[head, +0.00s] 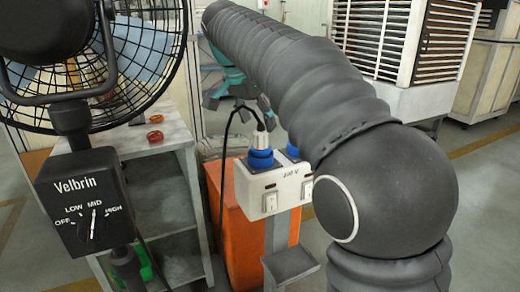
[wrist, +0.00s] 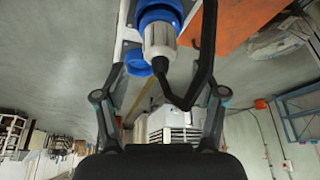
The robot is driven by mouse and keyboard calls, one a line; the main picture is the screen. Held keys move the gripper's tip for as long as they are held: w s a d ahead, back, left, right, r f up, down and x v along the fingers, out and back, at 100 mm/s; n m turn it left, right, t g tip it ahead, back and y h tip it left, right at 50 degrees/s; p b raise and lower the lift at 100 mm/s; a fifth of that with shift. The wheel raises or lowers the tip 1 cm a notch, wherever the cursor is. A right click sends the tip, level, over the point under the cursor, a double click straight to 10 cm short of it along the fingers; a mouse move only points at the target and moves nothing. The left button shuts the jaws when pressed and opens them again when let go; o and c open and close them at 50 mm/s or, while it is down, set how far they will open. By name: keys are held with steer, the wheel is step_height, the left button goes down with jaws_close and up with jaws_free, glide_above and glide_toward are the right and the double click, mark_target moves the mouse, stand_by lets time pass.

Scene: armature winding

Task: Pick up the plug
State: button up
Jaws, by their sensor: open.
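The plug has a white body with a black cable and stands upright in a blue socket (head: 261,158) on top of the white outlet box (head: 275,190) in the head view. In the wrist view the plug (wrist: 160,45) is at top centre, seated against a blue ring (wrist: 158,14). My gripper (wrist: 163,78) is open and empty, one finger on each side of the picture, with the plug beyond and between the fingertips. In the head view my gripper (head: 238,92) is partly hidden behind my arm, above and behind the plug.
The black cable (head: 222,165) loops from the plug down the box's left side; in the wrist view it crosses close to the right finger. A second blue socket (head: 293,150) is beside the plug. An orange cabinet (head: 246,235), a bench (head: 175,135) and a fan (head: 85,75) stand nearby.

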mark_target(262, 130)
steer(key=shift+b+x, duration=0.6)
steer(key=shift+x, duration=2.25)
steer(key=shift+c, duration=0.2)
steer(key=c, duration=1.2)
steer(key=shift+r, duration=0.1)
steer(key=shift+c, duration=0.2)
